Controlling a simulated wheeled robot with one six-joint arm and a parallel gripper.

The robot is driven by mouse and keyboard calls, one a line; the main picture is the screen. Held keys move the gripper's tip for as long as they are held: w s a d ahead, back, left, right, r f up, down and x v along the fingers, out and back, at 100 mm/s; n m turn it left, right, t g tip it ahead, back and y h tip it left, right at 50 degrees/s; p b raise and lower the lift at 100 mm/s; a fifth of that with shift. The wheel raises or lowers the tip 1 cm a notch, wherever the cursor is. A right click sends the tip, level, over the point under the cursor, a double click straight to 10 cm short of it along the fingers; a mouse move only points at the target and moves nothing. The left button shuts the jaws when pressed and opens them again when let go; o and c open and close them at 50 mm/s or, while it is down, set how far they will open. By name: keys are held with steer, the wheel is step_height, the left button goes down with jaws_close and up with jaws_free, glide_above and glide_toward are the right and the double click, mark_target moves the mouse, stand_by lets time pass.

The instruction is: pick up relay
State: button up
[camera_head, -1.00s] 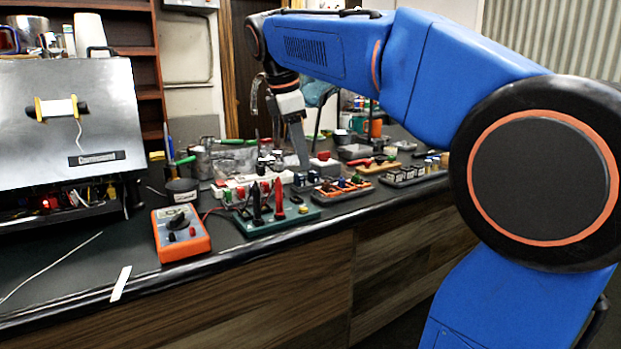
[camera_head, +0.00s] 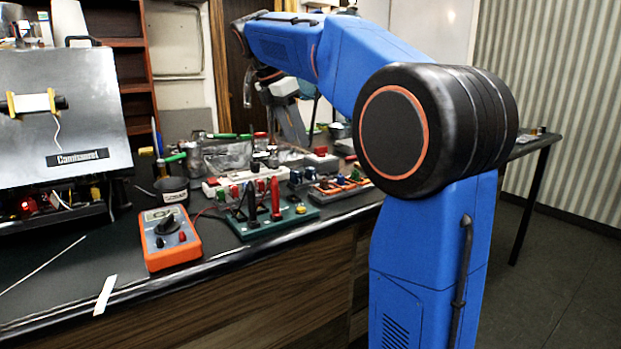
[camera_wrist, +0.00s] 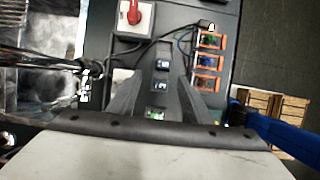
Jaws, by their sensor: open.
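Small dark box-shaped parts, which look like relays, stand in a row on a dark tray. In the wrist view one relay (camera_wrist: 162,60) is at the fingertips and a second relay (camera_wrist: 160,86) is nearer, between the fingers. Small dark blocks (camera_head: 296,177) also show on the bench in the head view. My gripper (camera_wrist: 160,74) is open and empty, with one finger on each side of the row. In the head view my gripper (camera_head: 293,128) points down over the back of the bench. I cannot tell its height above the relays.
A tray of orange-framed parts (camera_wrist: 208,62) lies right of the row. A grey box with a red knob (camera_wrist: 131,14) is up left. A green board with probes (camera_head: 285,219) and an orange multimeter (camera_head: 168,240) stand at the bench's front. Clutter fills the bench behind.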

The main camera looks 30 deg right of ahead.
glide_above(309, 169)
steer(key=a, duration=0.2)
steer(key=f, duration=0.2)
steer(key=w+f, duration=0.1)
steer(key=f, duration=0.1)
steer(key=shift+f, duration=0.4)
steer(key=shift+s+x, duration=0.2)
steer(key=shift+x, duration=1.1)
steer(key=shift+s+x, duration=0.2)
steer(key=shift+x, duration=1.1)
steer(key=shift+a, duration=0.1)
steer(key=c, duration=1.1)
